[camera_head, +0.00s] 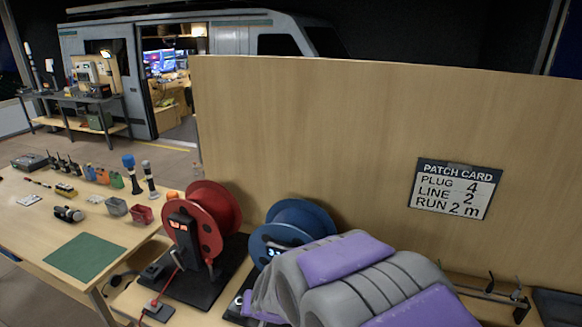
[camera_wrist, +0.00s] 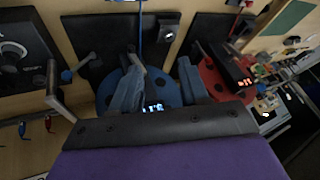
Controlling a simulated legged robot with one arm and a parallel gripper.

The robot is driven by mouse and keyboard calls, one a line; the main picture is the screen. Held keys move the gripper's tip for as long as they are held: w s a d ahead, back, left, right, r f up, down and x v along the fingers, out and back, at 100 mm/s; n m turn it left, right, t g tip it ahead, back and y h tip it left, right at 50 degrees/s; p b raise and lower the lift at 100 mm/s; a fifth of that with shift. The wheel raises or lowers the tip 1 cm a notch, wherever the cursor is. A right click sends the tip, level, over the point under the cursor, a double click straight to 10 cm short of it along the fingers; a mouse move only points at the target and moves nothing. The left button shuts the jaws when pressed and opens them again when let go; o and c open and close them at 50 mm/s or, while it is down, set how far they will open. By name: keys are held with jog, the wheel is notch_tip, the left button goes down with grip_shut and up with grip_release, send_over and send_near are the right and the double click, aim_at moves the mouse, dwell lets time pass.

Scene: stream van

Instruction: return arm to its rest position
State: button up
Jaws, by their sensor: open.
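My arm (camera_head: 345,275), grey with purple covers, fills the lower right of the head view. It reaches out in front of the blue reel (camera_head: 300,222) and hides part of it. My gripper (camera_wrist: 160,68) shows in the wrist view with its two fingers spread apart and nothing between them. The blue reel (camera_wrist: 165,92) with a lit display lies beyond the fingers there; I cannot tell the gap. In the head view the gripper's fingertips are hidden behind the arm.
A red reel (camera_head: 208,222) on a black base stands left of the blue one, with a red cable to a small box. A wooden panel with a patch card (camera_head: 455,189) rises behind. A table at left holds a green mat (camera_head: 86,256), bottles and small bins.

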jog(key=s+d+r+g+h, duration=0.1)
jog(key=s+d+r+g, duration=0.1)
jog(key=s+d, duration=0.5)
jog(key=s+d+r+g+h, duration=0.1)
jog(key=s+d+r+g, duration=0.2)
jog(key=s+d, duration=0.4)
jog(key=s+d+r+g+h, duration=0.1)
jog(key=s+d, duration=0.6)
jog(key=s, duration=0.9)
notch_tip(320, 180, up, 2)
jog(key=shift+s+d+r+g, duration=0.25)
jog(key=shift+s+d+g, duration=0.15)
jog(key=shift+g, duration=0.3)
